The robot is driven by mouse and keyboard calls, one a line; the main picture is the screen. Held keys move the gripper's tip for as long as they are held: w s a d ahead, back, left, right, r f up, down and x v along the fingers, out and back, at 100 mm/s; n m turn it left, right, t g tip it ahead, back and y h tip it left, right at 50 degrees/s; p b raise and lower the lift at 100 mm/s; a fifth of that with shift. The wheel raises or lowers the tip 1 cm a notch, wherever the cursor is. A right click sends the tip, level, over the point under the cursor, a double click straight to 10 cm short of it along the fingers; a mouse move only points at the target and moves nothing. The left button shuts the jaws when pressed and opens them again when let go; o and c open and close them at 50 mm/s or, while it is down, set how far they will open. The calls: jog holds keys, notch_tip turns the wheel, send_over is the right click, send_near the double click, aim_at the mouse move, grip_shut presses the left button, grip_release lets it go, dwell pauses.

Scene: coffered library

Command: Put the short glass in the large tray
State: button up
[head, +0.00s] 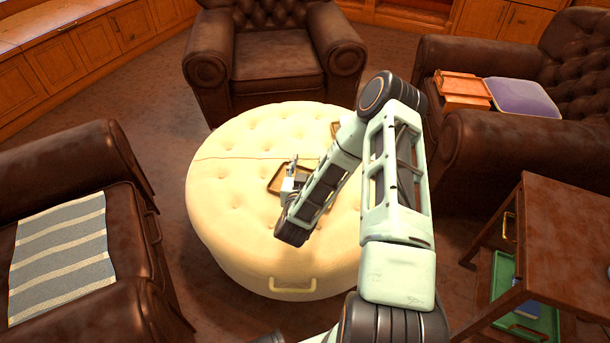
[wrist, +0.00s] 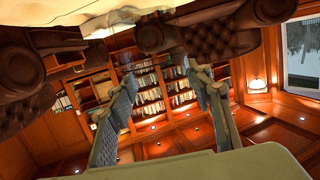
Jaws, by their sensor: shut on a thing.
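My gripper (head: 293,164) is low over the round cream ottoman, at a brown tray (head: 274,181) near its middle. My arm and gripper cover much of that tray. A second brown tray (head: 335,127) shows only as a corner behind my arm, so I cannot tell which tray is larger. In the wrist view, the fingers (wrist: 168,100) stand apart, closed on what I take to be the short glass; its clear outline is hard to make out. I cannot tell whether it touches the tray.
The ottoman (head: 230,225) has bare room at left and front. Leather armchairs stand left (head: 130,240), behind (head: 275,75) and right (head: 470,150). A wooden side table (head: 565,235) with a green tray (head: 503,275) stands right.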

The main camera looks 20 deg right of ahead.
aim_at(304, 168)
jog(key=w+f+b, duration=0.1)
jog(key=w+f, duration=0.1)
jog(key=f, duration=0.1)
jog(key=w+d+f+b, duration=0.1)
jog(key=w+f, duration=0.2)
jog(key=shift+w+d, duration=0.1)
jog(key=shift+w+f+b, duration=0.15)
jog(key=shift+f+b, duration=0.2)
jog(key=shift+f, duration=0.45)
jog(key=shift+w+f+b, duration=0.1)
jog(key=shift+f+b, duration=0.2)
jog(key=shift+f, duration=0.5)
jog(key=shift+f, duration=0.1)
jog(key=o, duration=1.7)
jog(key=shift+f, duration=0.1)
jog(key=shift+r, duration=0.25)
jog(key=p+v, duration=0.3)
jog(key=v, duration=0.9)
